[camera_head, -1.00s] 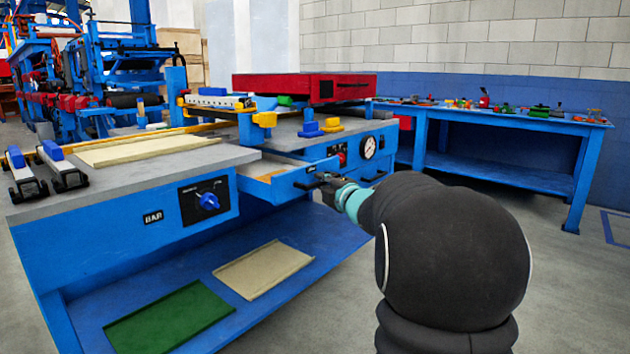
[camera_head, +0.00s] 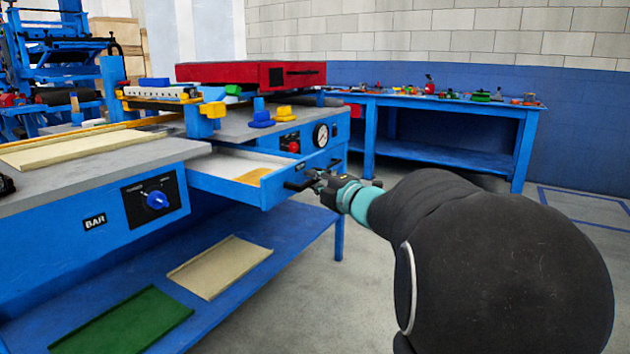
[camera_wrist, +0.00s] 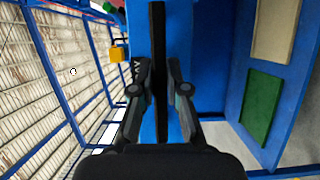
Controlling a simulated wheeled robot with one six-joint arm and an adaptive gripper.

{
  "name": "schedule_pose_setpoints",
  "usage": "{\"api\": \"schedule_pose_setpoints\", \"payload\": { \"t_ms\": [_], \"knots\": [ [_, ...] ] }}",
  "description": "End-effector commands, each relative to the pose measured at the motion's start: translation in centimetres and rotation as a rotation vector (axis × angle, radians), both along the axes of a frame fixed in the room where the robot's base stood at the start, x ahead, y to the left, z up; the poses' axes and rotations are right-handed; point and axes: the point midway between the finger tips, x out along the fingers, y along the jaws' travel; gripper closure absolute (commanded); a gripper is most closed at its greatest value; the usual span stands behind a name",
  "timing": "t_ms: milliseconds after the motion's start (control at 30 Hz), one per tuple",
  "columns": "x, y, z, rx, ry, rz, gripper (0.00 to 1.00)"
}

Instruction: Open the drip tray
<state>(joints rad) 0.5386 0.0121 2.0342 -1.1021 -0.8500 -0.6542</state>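The drip tray (camera_head: 233,165) is a shallow drawer with a pale inside and a blue front, in the blue machine's side in the head view. It stands well out from the machine, its inside showing. A black bar handle (camera_head: 296,186) runs along its front. My gripper (camera_head: 314,181) is at this handle. In the wrist view the black handle (camera_wrist: 159,50) runs between the two fingers of my gripper (camera_wrist: 159,88), which sit close on both sides of it. The exact contact at the fingertips is hard to see.
The blue machine (camera_head: 60,205) has a lower shelf with a green panel (camera_head: 122,322) and a beige panel (camera_head: 220,266). A gauge (camera_head: 321,135) sits right of the tray. A blue workbench (camera_head: 450,157) with small items stands behind. The floor (camera_head: 325,290) in front is clear.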

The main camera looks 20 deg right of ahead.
Motion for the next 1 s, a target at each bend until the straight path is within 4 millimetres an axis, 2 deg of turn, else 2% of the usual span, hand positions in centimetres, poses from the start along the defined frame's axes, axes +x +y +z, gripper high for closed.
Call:
{"api": "schedule_pose_setpoints", "payload": {
  "t_ms": [33,67,100,467,567,1000],
  "knots": [
    [0.0,-0.1,0.0,0.000,0.000,-0.001,0.70],
    [0.0,-0.1,0.0,0.000,0.000,-0.001,0.63],
    [0.0,0.0,0.0,0.000,0.000,-0.001,0.61],
    [-0.5,-0.1,0.1,-0.001,-0.001,-0.001,0.61],
    [-1.6,-0.4,0.1,-0.001,-0.001,-0.003,0.61],
    [-9.7,-2.1,0.0,-0.002,-0.001,-0.005,0.61]
  ]
}}
